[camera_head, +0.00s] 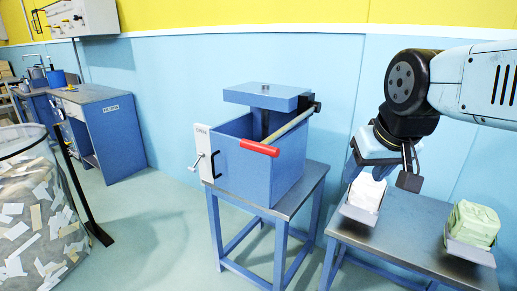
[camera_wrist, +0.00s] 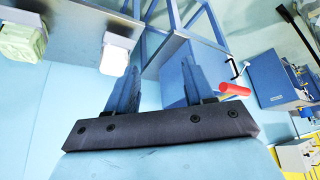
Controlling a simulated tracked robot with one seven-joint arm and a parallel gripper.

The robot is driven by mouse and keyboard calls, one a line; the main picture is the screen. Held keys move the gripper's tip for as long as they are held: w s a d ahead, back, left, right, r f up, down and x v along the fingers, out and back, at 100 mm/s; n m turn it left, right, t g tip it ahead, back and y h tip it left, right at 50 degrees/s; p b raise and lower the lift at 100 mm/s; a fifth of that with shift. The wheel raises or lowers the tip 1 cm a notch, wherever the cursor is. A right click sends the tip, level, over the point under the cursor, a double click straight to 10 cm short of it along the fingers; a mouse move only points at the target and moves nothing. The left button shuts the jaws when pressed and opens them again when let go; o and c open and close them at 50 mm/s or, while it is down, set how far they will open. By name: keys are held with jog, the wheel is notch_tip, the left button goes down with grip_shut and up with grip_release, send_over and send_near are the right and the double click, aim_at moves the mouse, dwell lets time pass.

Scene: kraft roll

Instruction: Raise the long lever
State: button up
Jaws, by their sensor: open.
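The long lever (camera_head: 290,127) is a pale bar with a red grip (camera_head: 259,148), on a blue press box (camera_head: 230,165). It runs from a dark pivot at the upper right of the box down to the grip at its front left. The red grip also shows in the wrist view (camera_wrist: 235,90), right of the fingers. My gripper (camera_head: 378,174) is to the right of the box, apart from the lever, above the right-hand table. In the wrist view my gripper (camera_wrist: 158,76) has its two fingers apart with nothing between them.
White (camera_head: 366,194) and green (camera_head: 474,224) bundles sit in holders on the right table (camera_head: 400,222). A mesh bin of paper scraps (camera_head: 30,210) stands left.

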jog(key=n+t+h, duration=0.8)
jog(key=n+h, duration=0.2)
jog(key=h, duration=0.1)
send_near(256, 150)
jog(key=x, duration=1.1)
jog(key=shift+w+d, duration=0.2)
jog(key=shift+c, duration=0.5)
grip_shut()
